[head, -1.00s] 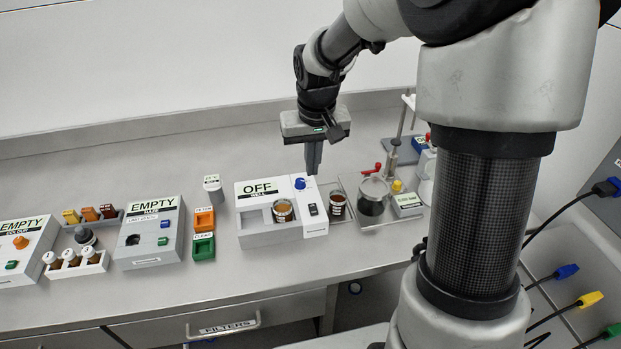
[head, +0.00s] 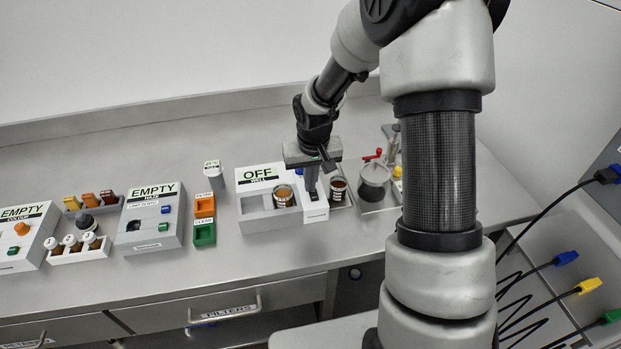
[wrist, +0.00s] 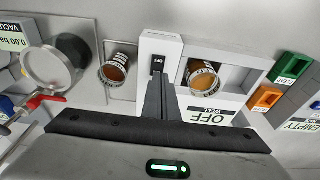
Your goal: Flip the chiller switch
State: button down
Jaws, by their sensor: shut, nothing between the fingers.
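The white box with the OFF and WELL display (head: 257,187) stands on the bench, with a brown-filled jar (head: 283,195) in its well. Its black rocker switch (head: 314,197) is on the right-hand white panel, and it also shows in the wrist view (wrist: 157,65). My gripper (head: 312,190) is shut and empty, pointing down at the panel. In the wrist view its fingertips (wrist: 158,77) are right beside the switch. I cannot tell whether they touch it.
A second brown jar (head: 338,188) stands close to the right of the box. A vessel with a red handle (head: 374,178) is further right. Green (head: 204,235) and orange (head: 204,206) trays lie to the left. Bare bench lies in front of the box.

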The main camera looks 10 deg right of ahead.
jog(key=shift+w, duration=0.1)
jog(key=shift+w+f+g+p, duration=0.1)
jog(key=shift+f+g+p, duration=0.15)
jog(key=shift+g+p, duration=0.05)
jog(key=shift+s, duration=0.2)
jog(key=shift+s+r, duration=0.2)
jog(key=shift+s, duration=0.45)
notch_tip(320, 180, up, 14)
jog(key=w+p, duration=0.2)
jog(key=shift+w, duration=0.15)
dwell(0.5)
